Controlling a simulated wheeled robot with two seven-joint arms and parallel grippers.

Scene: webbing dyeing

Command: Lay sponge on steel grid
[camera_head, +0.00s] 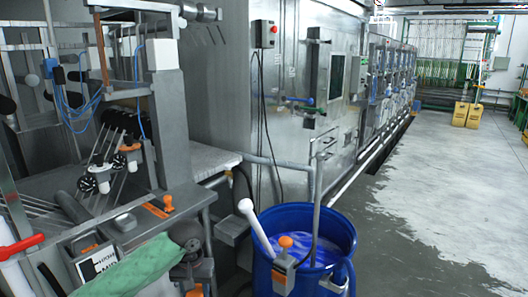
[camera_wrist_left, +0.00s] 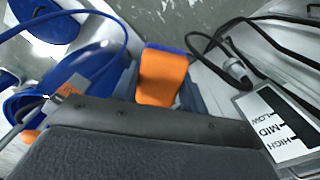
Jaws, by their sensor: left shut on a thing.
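My left gripper (camera_wrist_left: 160,88) is shut on the sponge, an orange block with a blue edge (camera_wrist_left: 160,78) in the left wrist view. In the head view the left gripper (camera_head: 194,277) is low, between the MID sign and the blue barrel. Only a small orange bit of the sponge (camera_head: 196,291) shows there, at the bottom edge. What lies directly under the sponge is hidden. Thin parallel steel rods (camera_head: 100,190) show on the machine at left, but I cannot tell whether they are the steel grid. My right gripper is not in view.
A blue barrel (camera_head: 342,232) with blue liquid stands to the right of my left gripper, with a white lever (camera_head: 257,230) at its rim. A LOW/MID/HIGH sign (camera_head: 97,262) is to the left. Open floor (camera_head: 440,200) lies right.

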